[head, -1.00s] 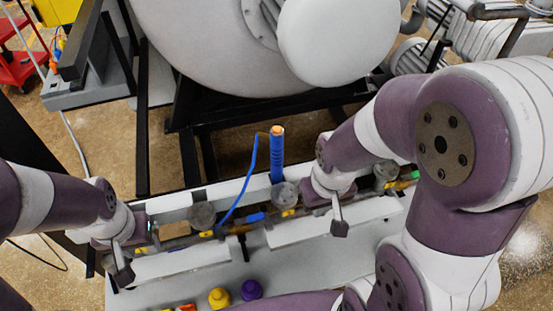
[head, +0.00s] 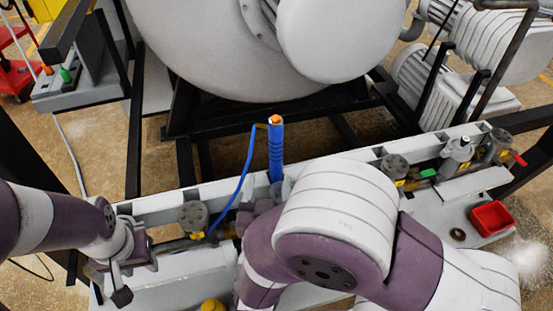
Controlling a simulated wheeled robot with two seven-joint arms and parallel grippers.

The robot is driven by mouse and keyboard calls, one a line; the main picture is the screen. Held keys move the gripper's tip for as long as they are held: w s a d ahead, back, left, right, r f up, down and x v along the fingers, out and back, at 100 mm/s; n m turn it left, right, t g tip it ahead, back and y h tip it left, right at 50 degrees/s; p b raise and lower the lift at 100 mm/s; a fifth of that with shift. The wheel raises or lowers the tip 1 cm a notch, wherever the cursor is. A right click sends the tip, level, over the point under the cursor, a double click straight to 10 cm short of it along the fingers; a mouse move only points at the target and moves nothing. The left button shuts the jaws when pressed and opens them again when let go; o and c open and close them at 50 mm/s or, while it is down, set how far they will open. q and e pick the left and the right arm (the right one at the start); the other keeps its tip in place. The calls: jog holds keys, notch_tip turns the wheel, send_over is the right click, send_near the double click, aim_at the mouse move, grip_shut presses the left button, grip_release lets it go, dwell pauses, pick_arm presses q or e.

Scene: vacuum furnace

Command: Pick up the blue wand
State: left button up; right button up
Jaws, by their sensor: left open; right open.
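The blue wand (head: 276,150) stands upright at the back edge of the white bench, with an orange tip and a blue cable looping down on its left. My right gripper (head: 258,212) is mostly hidden behind my own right arm; only part of its body seems to show just left of the wand's base, and its fingertips are out of sight. I cannot tell whether it touches the wand. My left gripper (head: 122,280) is open and empty over the left end of the bench, well away from the wand.
A large pale furnace vessel (head: 220,60) on a black frame (head: 270,120) stands behind the bench. Grey round fittings (head: 193,216) line the bench's back. A red tray (head: 490,218) lies at the right. A yellow knob (head: 212,305) shows at the bottom.

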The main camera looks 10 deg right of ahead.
aim_at(275, 146)
jog(key=x, duration=0.4)
jog(key=p+x, duration=0.1)
jog(key=x, duration=0.3)
jog(key=p+x, duration=0.1)
jog(key=x, duration=0.3)
jog(key=shift+w+d+r, duration=0.15)
jog(key=shift+d+r, duration=0.2)
jog(key=shift+d, duration=0.05)
jog(key=shift+w+d+f, duration=0.1)
jog(key=shift+w, duration=0.05)
jog(key=c, duration=0.6)
grip_shut()
